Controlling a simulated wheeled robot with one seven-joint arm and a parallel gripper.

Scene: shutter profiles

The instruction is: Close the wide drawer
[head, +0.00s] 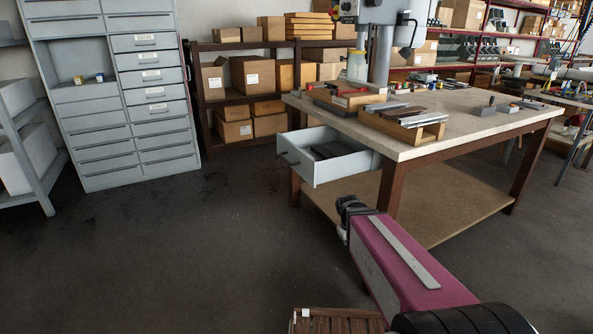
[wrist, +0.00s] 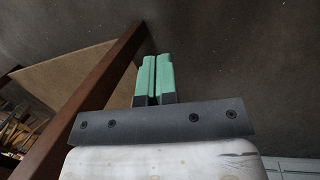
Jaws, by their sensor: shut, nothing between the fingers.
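The wide drawer (head: 346,169) is a pale grey box under the workbench top, pulled well out toward the left. A dark handle (head: 288,157) is on its front, and dark flat items lie inside. My gripper (wrist: 155,62) shows in the wrist view with its two green fingers together and nothing between them. In the head view the dark end of my arm (head: 352,207) is below and right of the drawer, near the bench leg, apparently not touching the drawer. The fingers cannot be made out clearly there. The drawer front is not recognisable in the wrist view.
The workbench (head: 470,108) carries a drill press, blocks and metal profiles. Its brown leg (wrist: 100,95) stands close left of my fingers in the wrist view. A grey cabinet (head: 105,120) and a shelf of boxes (head: 235,130) stand behind. The floor left of the drawer is clear.

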